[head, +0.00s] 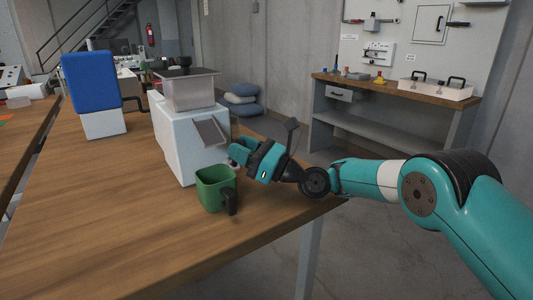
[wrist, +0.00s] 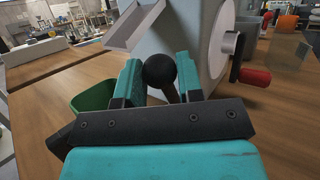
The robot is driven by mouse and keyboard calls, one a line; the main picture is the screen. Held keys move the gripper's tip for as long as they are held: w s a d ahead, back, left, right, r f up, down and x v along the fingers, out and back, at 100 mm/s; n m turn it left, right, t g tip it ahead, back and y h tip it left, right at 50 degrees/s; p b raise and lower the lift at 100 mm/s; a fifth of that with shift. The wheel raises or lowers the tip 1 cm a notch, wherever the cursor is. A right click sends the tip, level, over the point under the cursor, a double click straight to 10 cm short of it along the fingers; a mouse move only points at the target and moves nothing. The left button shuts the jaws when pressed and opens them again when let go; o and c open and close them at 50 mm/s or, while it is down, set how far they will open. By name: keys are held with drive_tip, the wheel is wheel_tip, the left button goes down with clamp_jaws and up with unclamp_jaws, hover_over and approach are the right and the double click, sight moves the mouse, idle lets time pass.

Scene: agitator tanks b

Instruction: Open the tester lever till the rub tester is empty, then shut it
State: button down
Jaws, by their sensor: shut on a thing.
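The rub tester appears to be the pale boxy machine (head: 178,140) on the wooden table, with a grey see-through hopper (head: 190,92) on top. A grey sloped chute (head: 211,132) sticks out of its front. A green mug (head: 210,187) with a dark handle stands below the chute; its inside is mostly hidden. My gripper (head: 236,157) is at the machine's lower front, beside the mug. In the wrist view its teal fingers (wrist: 160,78) are shut on the black ball knob (wrist: 160,70) of the tester lever. I cannot tell what the hopper holds.
A blue block on a white base (head: 90,82) stands at the back left. The wrist view shows a red-handled crank (wrist: 254,76) on the machine's side. The table's front left is clear. A workbench (head: 390,95) stands beyond the table at the right.

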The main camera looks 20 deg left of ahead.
drive_tip(key=shift+w, duration=0.1)
drive_tip(key=c, duration=1)
unclamp_jaws()
drive_tip(key=shift+a, duration=0.1)
drive_tip(key=shift+c, duration=0.2)
drive_tip(key=v, duration=0.3)
drive_tip(key=b+v, duration=0.1)
drive_tip(key=shift+d+r, duration=0.25)
drive_tip(key=shift+d, duration=0.15)
drive_tip(key=shift+d+f+b, duration=0.2)
drive_tip(key=shift+d+b, duration=0.15)
drive_tip(key=shift+b, duration=0.8)
drive_tip(key=d+b, duration=0.1)
drive_tip(key=b, duration=0.2)
drive_tip(key=d+b, duration=0.2)
drive_tip(key=b, duration=0.1)
drive_tip(key=d+b, duration=0.1)
drive_tip(key=b, duration=0.2)
drive_tip(key=shift+s+d, duration=0.35)
drive_tip(key=shift+d, duration=0.05)
drive_tip(key=d+b, duration=0.2)
drive_tip(key=b, duration=0.1)
drive_tip(key=shift+r, duration=0.15)
drive_tip(key=shift+s+d+r+b, duration=0.15)
drive_tip(key=shift+d+r+b, duration=0.1)
drive_tip(key=shift+d+b, duration=0.35)
drive_tip(key=shift+a, duration=0.1)
